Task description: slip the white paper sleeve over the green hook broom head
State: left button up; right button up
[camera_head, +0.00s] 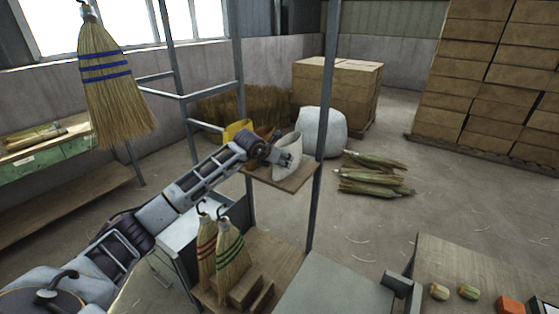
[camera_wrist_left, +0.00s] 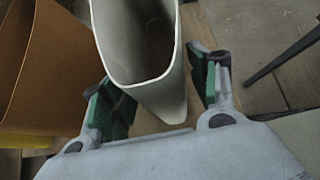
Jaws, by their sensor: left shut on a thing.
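The white paper sleeve (camera_head: 291,143) stands at a small wooden shelf (camera_head: 293,183) in the head view. My left gripper (camera_head: 284,159) is shut on it. In the left wrist view the sleeve (camera_wrist_left: 179,85) has its wide open mouth facing up, between the green-padded fingers (camera_wrist_left: 158,92). Whether its base touches the shelf I cannot tell. The green-banded broom head (camera_head: 231,258), with a dark hook on top, stands upright on a low wooden stand, below and left of the gripper. My right gripper is not in view.
A red-banded broom (camera_head: 206,252) stands close beside the green one. A blue-banded broom (camera_head: 106,75) hangs at upper left. A metal post (camera_head: 322,120) rises just right of the sleeve. Brown (camera_wrist_left: 42,65) and yellow (camera_head: 236,131) sleeves sit left of it.

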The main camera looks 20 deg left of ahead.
pick_arm(q)
notch_tip(320, 180, up, 3)
jog(key=shift+f, duration=0.1)
dwell(0.4)
dwell(0.3)
jog(key=shift+s, duration=0.1)
